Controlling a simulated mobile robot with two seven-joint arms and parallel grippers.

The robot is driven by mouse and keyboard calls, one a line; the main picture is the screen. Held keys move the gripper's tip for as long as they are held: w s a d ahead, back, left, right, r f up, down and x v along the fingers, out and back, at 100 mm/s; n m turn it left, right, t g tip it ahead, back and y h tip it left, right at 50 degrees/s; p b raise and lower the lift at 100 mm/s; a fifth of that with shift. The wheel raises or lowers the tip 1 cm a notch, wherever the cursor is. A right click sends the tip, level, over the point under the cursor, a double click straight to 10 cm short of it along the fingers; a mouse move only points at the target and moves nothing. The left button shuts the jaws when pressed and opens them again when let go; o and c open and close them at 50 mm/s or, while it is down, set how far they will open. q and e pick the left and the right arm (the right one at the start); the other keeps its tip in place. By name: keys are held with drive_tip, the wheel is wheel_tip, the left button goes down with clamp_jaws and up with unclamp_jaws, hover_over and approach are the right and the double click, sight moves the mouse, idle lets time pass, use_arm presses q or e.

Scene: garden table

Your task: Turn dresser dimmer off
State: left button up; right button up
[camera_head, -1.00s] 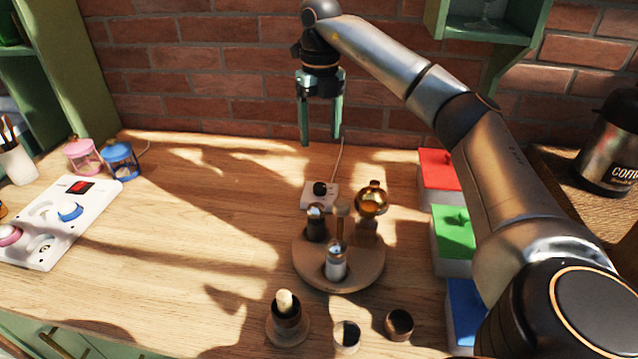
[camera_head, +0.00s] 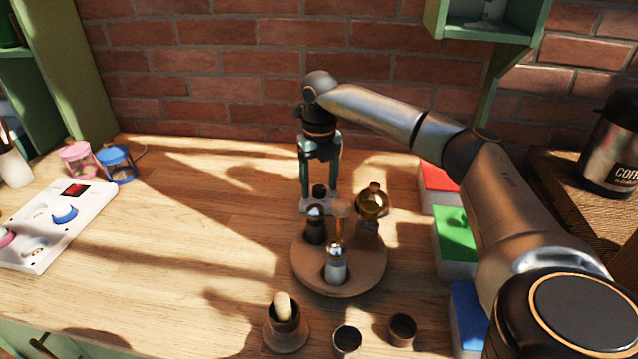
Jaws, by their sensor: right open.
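The dimmer, a small white box (camera_head: 304,205) with a black knob (camera_head: 319,191), sits on the wooden dresser top (camera_head: 200,240) behind the round wooden stand. My right gripper (camera_head: 319,203) points straight down over it. Its two green fingers are open, one on each side of the knob. I cannot tell whether the fingers touch the knob or the box. My right arm comes in from the right. My left gripper is not in view.
The round wooden stand (camera_head: 350,280) with several bottles and a glass globe (camera_head: 372,201) is just in front of the dimmer. Red, green and blue boxes (camera_head: 455,225) line the right. A white panel (camera_head: 75,215) lies left. The left middle is clear.

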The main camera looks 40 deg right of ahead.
clamp_jaws()
idle(0.6)
